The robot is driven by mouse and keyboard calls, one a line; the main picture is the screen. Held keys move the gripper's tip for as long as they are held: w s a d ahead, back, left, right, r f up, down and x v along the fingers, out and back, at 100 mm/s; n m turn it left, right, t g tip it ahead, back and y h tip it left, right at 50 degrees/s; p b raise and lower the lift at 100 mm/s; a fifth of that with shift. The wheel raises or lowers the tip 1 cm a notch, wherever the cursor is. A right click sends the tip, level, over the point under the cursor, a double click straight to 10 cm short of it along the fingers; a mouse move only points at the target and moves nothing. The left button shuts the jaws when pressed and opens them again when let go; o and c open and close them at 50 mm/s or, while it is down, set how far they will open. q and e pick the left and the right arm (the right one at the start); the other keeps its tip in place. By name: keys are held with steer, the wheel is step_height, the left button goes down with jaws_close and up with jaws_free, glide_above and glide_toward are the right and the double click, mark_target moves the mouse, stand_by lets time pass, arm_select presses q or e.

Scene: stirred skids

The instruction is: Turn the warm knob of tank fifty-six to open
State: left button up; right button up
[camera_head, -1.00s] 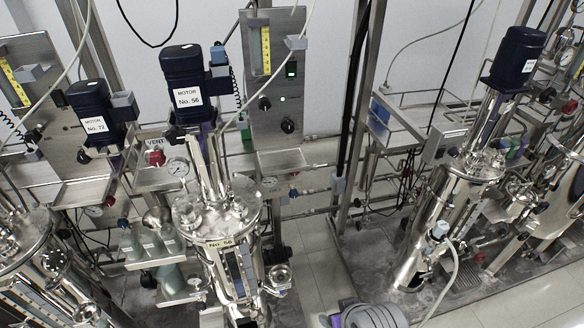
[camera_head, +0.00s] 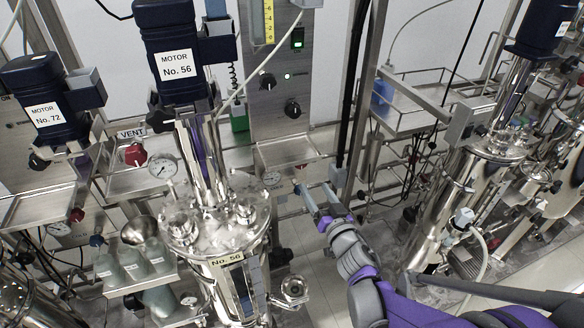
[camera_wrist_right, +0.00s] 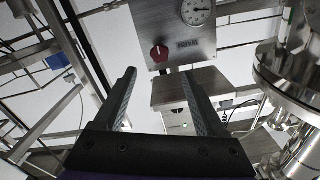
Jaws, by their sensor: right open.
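Tank No. 56 (camera_head: 215,225) is a steel vessel left of centre in the head view, below the motor marked No. 56 (camera_head: 176,68). A red knob (camera_head: 135,154) sits under a VENT label, left of its column. My right gripper (camera_head: 322,208) is right of the tank, open and empty, its fingers pointing away toward the back. In the right wrist view, another red knob (camera_wrist_right: 159,53) shows on a steel plate beyond the open fingers (camera_wrist_right: 165,100), apart from them. My left gripper is not in view.
A gauge (camera_wrist_right: 196,12) shares the plate with the knob in the wrist view. A steel flange (camera_wrist_right: 285,75) stands close on the right there. In the head view, a dark post (camera_head: 355,95) rises behind my gripper, and motor No. 72 (camera_head: 45,105) is at left.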

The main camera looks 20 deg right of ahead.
mark_target(303, 167)
steer(key=w, duration=1)
steer(key=shift+w+d+r, duration=0.1)
steer(key=shift+w+d, duration=0.1)
steer(key=shift+d, duration=0.15)
jaws_close()
